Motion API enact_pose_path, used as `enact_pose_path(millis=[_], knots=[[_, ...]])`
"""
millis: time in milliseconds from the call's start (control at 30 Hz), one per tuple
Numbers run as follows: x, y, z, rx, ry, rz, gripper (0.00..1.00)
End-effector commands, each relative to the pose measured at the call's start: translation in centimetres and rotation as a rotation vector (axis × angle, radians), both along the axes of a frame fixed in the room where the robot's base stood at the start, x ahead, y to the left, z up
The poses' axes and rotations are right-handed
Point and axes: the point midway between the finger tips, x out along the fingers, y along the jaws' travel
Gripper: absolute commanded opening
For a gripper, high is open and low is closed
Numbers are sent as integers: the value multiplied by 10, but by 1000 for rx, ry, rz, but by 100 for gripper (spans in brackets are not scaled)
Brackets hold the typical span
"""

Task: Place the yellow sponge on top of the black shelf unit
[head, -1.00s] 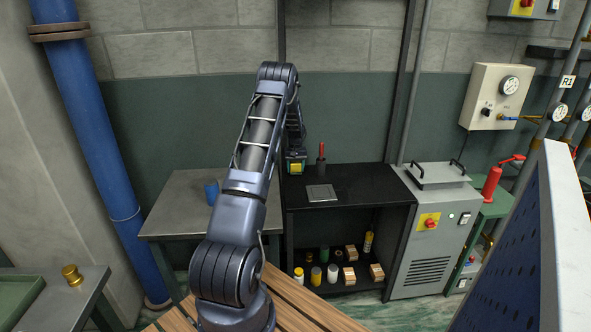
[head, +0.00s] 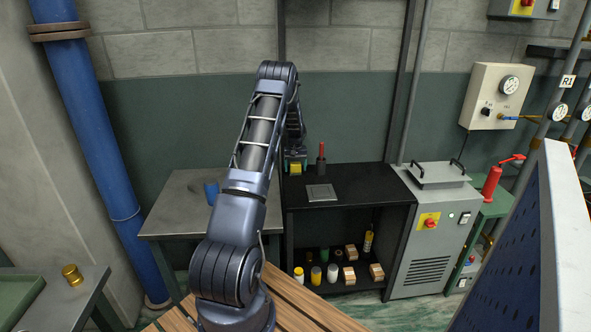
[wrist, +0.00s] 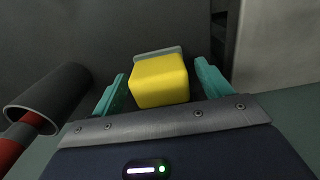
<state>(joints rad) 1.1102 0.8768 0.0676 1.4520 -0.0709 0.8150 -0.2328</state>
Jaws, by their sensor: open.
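The yellow sponge (head: 295,168) is at the left back end of the top of the black shelf unit (head: 360,187). In the wrist view the yellow sponge (wrist: 158,80) lies between the two teal fingers of my gripper (wrist: 162,88), with a gap on each side. My gripper (head: 295,165) is open around it, low over the left end of the shelf top. The sponge's underside is hidden, so its contact with the top cannot be made out.
A red-handled dark tool (head: 321,158) stands close right of my gripper; it also shows in the wrist view (wrist: 45,100). A grey square plate (head: 321,193) lies on the shelf top. The top's right part is clear. A blue cup (head: 211,193) stands on the left table.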

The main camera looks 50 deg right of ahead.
Motion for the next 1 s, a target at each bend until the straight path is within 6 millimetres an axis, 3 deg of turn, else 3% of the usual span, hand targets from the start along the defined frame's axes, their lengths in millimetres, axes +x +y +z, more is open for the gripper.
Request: enact_pose_path(millis=[500,700,1000], knots=[[0,0,92,-1,0,1,77],[0,0,109,0,0,1,77],[6,6,120,-4,-2,8,77]])
